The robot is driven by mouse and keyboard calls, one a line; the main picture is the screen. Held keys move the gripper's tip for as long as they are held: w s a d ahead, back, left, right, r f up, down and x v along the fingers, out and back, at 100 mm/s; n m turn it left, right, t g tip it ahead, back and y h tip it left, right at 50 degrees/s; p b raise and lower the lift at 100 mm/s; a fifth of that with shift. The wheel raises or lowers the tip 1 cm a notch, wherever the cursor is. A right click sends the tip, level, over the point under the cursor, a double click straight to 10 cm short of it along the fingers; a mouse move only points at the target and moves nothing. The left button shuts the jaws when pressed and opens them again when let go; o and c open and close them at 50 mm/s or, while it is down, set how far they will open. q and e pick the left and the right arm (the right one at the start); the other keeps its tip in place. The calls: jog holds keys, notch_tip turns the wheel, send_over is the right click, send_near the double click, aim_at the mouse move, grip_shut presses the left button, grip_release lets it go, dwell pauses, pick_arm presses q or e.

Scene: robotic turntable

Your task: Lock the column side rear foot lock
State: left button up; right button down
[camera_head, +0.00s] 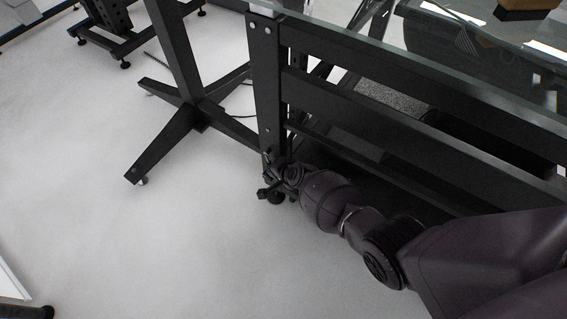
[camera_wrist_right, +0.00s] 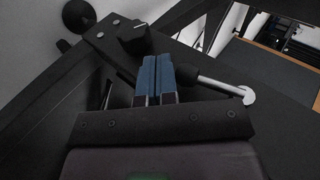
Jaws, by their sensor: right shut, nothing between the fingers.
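The black column (camera_head: 268,95) of the dark frame stands under the glass top. Its foot (camera_head: 276,198) is at the floor, partly hidden by my right gripper (camera_head: 272,172). In the right wrist view, my right gripper (camera_wrist_right: 156,78) has its blue fingers together with nothing between them. A black knob (camera_wrist_right: 134,38) on the dark beam lies just beyond the fingertips, slightly left. I cannot tell whether they touch, or which way the foot lock is set. My left gripper is out of view.
A dark cross-shaped stand (camera_head: 190,118) is on the pale floor left of the column. Dark rails (camera_head: 400,125) run right from the column beside my right arm. In the right wrist view, a silver rod (camera_wrist_right: 220,86) lies right of the fingers.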

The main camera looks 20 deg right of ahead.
pick_arm(q)
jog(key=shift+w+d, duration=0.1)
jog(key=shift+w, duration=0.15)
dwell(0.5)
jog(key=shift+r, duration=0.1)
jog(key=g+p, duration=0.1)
jog(key=p, duration=0.2)
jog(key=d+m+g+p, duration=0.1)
jog(key=p, duration=0.2)
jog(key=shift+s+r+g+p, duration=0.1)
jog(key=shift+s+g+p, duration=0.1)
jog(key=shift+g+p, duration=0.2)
pick_arm(e)
jog(key=v, duration=1.1)
jog(key=shift+a, duration=0.1)
